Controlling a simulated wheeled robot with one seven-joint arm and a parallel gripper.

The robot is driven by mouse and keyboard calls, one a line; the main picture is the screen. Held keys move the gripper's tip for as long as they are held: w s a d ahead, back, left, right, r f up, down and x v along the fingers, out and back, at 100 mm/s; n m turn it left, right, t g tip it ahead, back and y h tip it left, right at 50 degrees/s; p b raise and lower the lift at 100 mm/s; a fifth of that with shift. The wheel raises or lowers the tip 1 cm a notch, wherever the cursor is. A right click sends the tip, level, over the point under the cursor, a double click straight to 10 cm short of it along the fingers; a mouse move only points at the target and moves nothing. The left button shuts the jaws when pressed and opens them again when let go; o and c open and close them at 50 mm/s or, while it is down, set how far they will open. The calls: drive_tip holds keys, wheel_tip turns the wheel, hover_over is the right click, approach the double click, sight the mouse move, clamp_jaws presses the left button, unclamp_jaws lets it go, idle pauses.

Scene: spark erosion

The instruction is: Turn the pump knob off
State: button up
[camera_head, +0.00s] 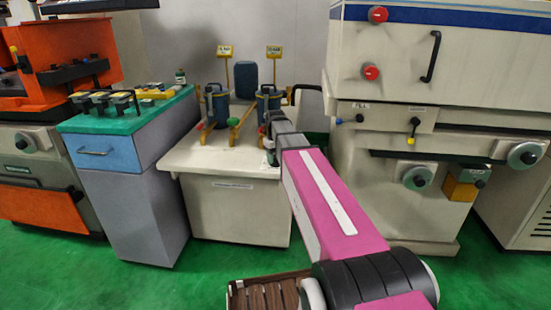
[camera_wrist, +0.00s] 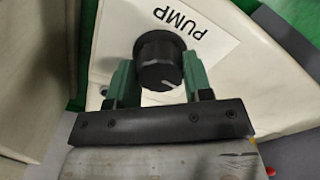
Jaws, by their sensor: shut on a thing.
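The pump knob (camera_wrist: 157,62) is a round black knob beside a white label reading PUMP (camera_wrist: 197,24) on a pale panel in the wrist view. My gripper (camera_wrist: 157,80) has its two green fingers on either side of the knob, shut on it. The knob's setting cannot be read clearly. In the head view my gripper (camera_head: 269,143) is at the right end of the off-white tank (camera_head: 205,158), and the knob is hidden there by my arm.
Blue cylinders and pipes stand on the tank, with two yellow signs (camera_head: 225,51) above. A cabinet with a green top (camera_head: 115,121) stands to the left. A large white machine (camera_head: 450,70) with red buttons and knobs stands close on the right. Green floor is in front.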

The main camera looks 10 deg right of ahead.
drive_tip(key=shift+n, duration=0.5)
drive_tip(key=o, duration=0.9)
drive_tip(key=shift+r, duration=0.1)
wheel_tip(320, 180, up, 11)
drive_tip(key=shift+f, duration=0.2)
idle(0.3)
